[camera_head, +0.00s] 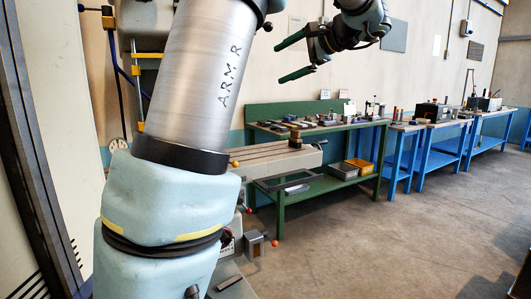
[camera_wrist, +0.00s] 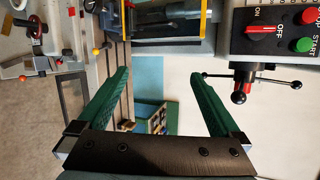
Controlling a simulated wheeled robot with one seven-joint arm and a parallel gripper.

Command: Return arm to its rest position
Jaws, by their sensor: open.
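My gripper (camera_head: 292,58) is at the upper middle of the head view, raised in the air with its two green fingers pointing left. The fingers are spread well apart with nothing between them. In the wrist view my gripper (camera_wrist: 158,82) also shows both green fingers apart and empty. My arm fills the left of the head view, a silver tube marked "ARM R" above a pale blue joint. It bends out of the picture at the top, so the links between are partly hidden.
A milling machine table (camera_head: 275,158) stands behind my arm. A green workbench (camera_head: 283,200) with tools and bins is beyond it, then blue benches (camera_head: 431,150) along the wall. The wrist view shows a control box (camera_wrist: 275,30) and a black-knobbed handle (camera_wrist: 245,82) near the right finger.

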